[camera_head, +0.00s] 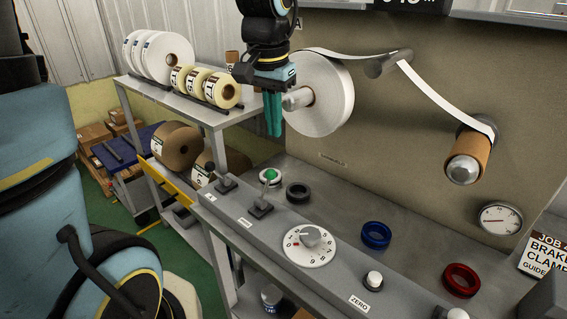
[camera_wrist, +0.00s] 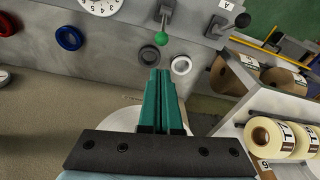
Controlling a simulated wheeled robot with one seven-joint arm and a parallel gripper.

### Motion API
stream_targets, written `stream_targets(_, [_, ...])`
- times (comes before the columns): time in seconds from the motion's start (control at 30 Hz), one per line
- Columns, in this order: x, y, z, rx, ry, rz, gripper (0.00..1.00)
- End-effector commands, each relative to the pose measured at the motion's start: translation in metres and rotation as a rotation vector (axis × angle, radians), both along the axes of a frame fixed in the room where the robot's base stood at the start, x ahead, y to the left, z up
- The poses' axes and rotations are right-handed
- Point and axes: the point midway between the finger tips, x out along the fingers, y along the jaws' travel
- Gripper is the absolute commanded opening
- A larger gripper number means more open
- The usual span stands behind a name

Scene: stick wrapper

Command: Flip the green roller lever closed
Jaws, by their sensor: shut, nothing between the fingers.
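The green roller lever shows as a green ball (camera_head: 270,174) on a thin stem, rising from a dark base (camera_head: 261,208) on the grey console. Its stem stands up with a slight tilt. The green ball (camera_wrist: 161,38) also shows in the wrist view, just beyond my fingertips. My gripper (camera_head: 273,130) has teal fingers pointing down, above the ball and apart from it. In the wrist view the fingers (camera_wrist: 160,76) are together and empty.
A black-knobbed lever (camera_head: 223,178) stands left of the green one. A numbered dial (camera_head: 308,245) and a white button (camera_head: 373,280) are on the console. Black, blue (camera_head: 376,235) and red (camera_head: 461,280) rings lie behind. A large white roll (camera_head: 330,95) hangs close beside my gripper.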

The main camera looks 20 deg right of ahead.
Motion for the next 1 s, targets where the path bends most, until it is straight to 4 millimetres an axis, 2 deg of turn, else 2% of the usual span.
stream_targets(0.37, [0.0, 0.0, -0.005, 0.002, 0.002, 0.001, 0.0])
stream_targets(0.47, [0.001, 0.0, -0.016, 0.005, 0.005, 0.001, 0.0])
stream_targets(0.8, [0.008, -0.005, -0.075, 0.004, 0.006, 0.0, 0.0])
stream_targets(1.0, [0.011, -0.007, -0.094, 0.001, 0.003, 0.002, 0.0])
